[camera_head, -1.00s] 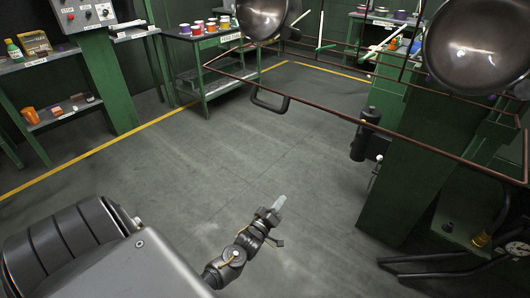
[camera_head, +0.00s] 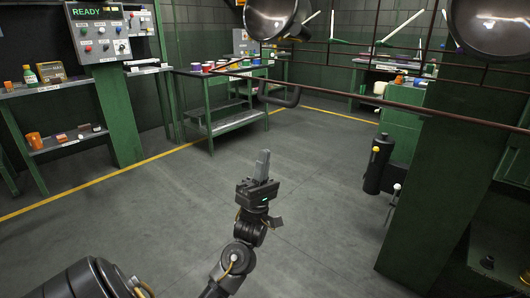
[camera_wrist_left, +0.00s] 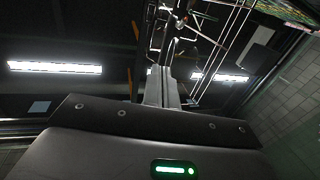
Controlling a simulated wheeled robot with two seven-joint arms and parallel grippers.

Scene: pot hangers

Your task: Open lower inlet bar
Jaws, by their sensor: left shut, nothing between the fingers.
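A rust-brown bar (camera_head: 425,109) of the hanging frame crosses the upper right of the head view. A black U-shaped handle (camera_head: 279,100) hangs at its near left corner. I cannot tell for sure which bar is the lower inlet bar. My left gripper (camera_head: 264,155) points upward below the handle in the picture, apart from it. Its fingers are together and empty. The wrist view shows the shut fingers (camera_wrist_left: 162,87) pointing up toward thin frame rods (camera_wrist_left: 215,45). My right gripper is not in view.
Two dark pans (camera_head: 274,18) (camera_head: 492,27) hang from the frame. A green post (camera_head: 445,165) with a black cylinder (camera_head: 379,165) beside it stands at right. A control panel (camera_head: 105,30) reads READY at left. A green table (camera_head: 203,102) stands behind. The middle floor is clear.

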